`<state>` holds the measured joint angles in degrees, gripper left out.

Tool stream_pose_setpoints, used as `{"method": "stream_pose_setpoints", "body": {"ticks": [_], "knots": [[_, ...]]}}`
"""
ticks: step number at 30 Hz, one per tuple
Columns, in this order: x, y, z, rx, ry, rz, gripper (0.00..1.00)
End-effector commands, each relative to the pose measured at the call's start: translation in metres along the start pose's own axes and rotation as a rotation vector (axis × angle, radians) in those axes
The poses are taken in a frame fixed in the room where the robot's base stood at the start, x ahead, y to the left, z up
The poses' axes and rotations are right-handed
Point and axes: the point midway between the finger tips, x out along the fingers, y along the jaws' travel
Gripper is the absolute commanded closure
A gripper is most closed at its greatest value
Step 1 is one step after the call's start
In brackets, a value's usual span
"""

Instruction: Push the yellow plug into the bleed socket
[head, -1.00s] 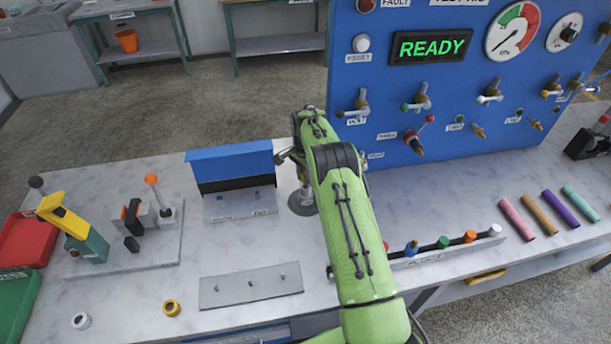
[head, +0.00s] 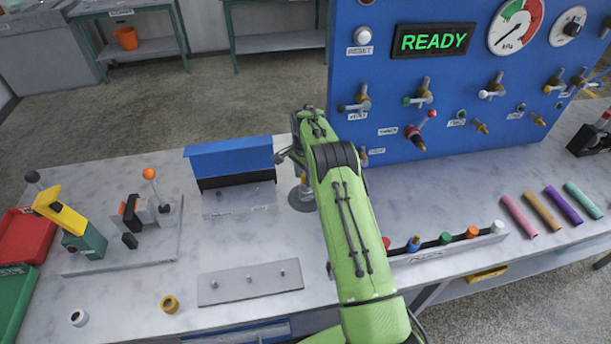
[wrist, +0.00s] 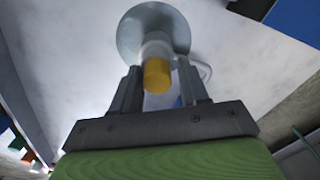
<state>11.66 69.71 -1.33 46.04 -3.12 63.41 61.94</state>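The yellow plug (wrist: 157,75) is in the wrist view, its round end towards the camera. It lies between the two fingers of my gripper (wrist: 160,85). Whether the fingers press on it or stand just clear of it is unclear. Just beyond it is a white fitting (wrist: 155,48) above a round grey base (wrist: 130,35). I cannot tell whether the plug is seated in this fitting or only in line with it. In the head view the round-based stand (head: 301,199) is beside my green arm, which partly hides it. No label reading bleed is legible.
A blue panel (head: 390,90) with valves and a READY display stands behind the bench. A blue-backed holder (head: 230,160) is left of the stand, with a flat pegged plate (head: 250,283) nearer. A rack of coloured caps (head: 445,248) is on the right. Bare bench lies between.

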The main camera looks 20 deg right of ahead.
Motion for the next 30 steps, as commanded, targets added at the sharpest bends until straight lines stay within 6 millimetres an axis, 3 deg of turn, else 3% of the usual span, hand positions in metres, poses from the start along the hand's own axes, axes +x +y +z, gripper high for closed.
{"method": "stream_pose_setpoints", "body": {"ticks": [9, 19, 23, 30], "knots": [[0.007, 0.007, 0.000, 0.006, -0.010, 0.026, 0.41], [-0.002, 0.004, 0.000, 0.004, -0.005, 0.015, 0.41], [-0.029, 0.003, -0.001, 0.003, -0.004, 0.010, 0.41], [-0.099, 0.003, -0.002, 0.005, -0.004, 0.014, 0.41]]}}
